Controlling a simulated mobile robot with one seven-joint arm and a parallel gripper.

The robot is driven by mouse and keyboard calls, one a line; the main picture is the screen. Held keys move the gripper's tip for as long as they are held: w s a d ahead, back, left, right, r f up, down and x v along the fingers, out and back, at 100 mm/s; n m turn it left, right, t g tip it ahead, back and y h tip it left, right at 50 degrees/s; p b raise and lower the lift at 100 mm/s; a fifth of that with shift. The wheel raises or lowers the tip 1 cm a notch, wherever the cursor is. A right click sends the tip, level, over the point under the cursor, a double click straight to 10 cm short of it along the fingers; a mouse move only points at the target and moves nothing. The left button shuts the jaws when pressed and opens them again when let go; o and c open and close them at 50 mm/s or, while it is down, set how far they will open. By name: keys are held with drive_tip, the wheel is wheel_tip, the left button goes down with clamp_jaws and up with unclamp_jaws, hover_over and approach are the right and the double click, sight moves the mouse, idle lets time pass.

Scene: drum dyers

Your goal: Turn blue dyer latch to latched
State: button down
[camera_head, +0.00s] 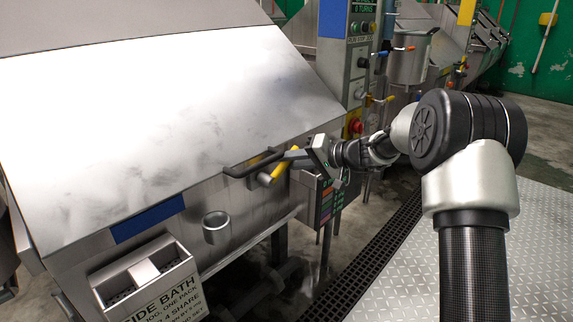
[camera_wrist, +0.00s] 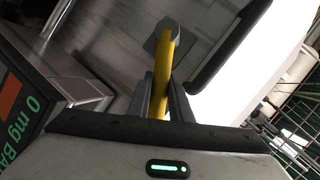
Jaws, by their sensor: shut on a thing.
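The blue dyer (camera_head: 110,130) is the large steel machine at the left, marked by a blue strip (camera_head: 148,219) on its front edge. Its latch has a yellow lever (camera_head: 279,171) at the right end of that edge. My gripper (camera_head: 293,157) is at the lever. In the wrist view, the yellow lever (camera_wrist: 162,72) stands between my two fingers (camera_wrist: 164,103), which are shut on it. The lever's far end meets a grey plate (camera_wrist: 151,42).
A black bar handle (camera_head: 250,164) is just left of the lever and runs close beside my fingers in the wrist view (camera_wrist: 222,48). A control panel (camera_head: 358,50) with a red button stands behind. A labelled screen box (camera_head: 328,200) hangs below my gripper.

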drive_tip(key=c, duration=1.6)
unclamp_jaws()
drive_tip(key=shift+r, duration=0.1)
